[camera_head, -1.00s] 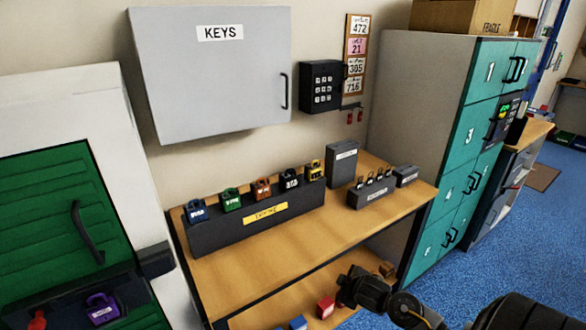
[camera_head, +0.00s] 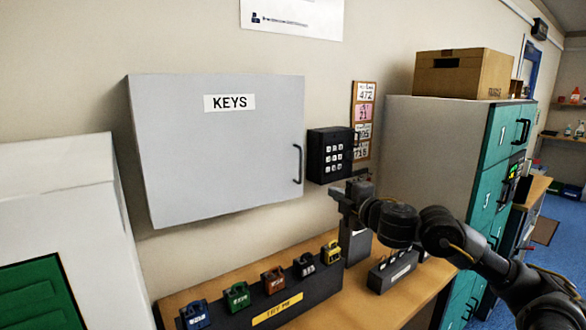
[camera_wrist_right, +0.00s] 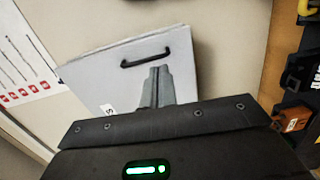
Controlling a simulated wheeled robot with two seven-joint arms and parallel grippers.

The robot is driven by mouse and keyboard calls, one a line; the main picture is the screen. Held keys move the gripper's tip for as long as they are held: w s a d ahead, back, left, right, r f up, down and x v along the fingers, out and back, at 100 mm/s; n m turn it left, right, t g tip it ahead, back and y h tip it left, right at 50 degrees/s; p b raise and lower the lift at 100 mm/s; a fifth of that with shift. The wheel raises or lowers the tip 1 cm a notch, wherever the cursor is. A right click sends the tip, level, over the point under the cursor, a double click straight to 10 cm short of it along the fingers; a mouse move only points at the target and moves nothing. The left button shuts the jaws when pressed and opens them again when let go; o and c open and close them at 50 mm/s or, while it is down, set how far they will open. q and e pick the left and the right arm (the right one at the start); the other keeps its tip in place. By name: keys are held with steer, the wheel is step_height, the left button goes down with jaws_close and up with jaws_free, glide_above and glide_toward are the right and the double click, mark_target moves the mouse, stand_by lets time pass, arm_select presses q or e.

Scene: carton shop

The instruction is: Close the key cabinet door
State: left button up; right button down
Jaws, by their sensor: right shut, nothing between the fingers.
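The key cabinet (camera_head: 215,150) is a pale grey box on the wall with a KEYS label and a dark handle (camera_head: 297,164) at its right edge. Its door front covers the inside, and I cannot tell whether a narrow gap is left. My right gripper (camera_head: 345,190) is right of and below the handle, in front of the wall under the keypad, apart from the cabinet in the head view. In the right wrist view its shut, empty fingers (camera_wrist_right: 157,78) point towards the door (camera_wrist_right: 190,75), just below the handle (camera_wrist_right: 146,58). My left gripper is not in view.
A black keypad (camera_head: 330,153) and a tag board (camera_head: 363,120) are right of the cabinet. Below, a wooden bench (camera_head: 350,300) carries a rack of coloured padlocks (camera_head: 275,308) and a small grey box. Teal lockers (camera_head: 497,143) stand at the right.

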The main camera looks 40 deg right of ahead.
arm_select(q)
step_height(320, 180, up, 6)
steer(key=p, duration=0.6)
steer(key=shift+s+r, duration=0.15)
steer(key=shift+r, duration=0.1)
arm_select(e)
steer(key=w+d+r, duration=0.1)
steer(key=w+r, duration=0.1)
steer(key=w, duration=1.2)
steer(key=shift+d+r+n, duration=0.2)
steer(key=shift+d+n, duration=0.1)
steer(key=shift+d, duration=0.1)
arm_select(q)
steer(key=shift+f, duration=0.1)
arm_select(e)
steer(key=shift+w+d, duration=0.1)
steer(key=shift+w, duration=0.05)
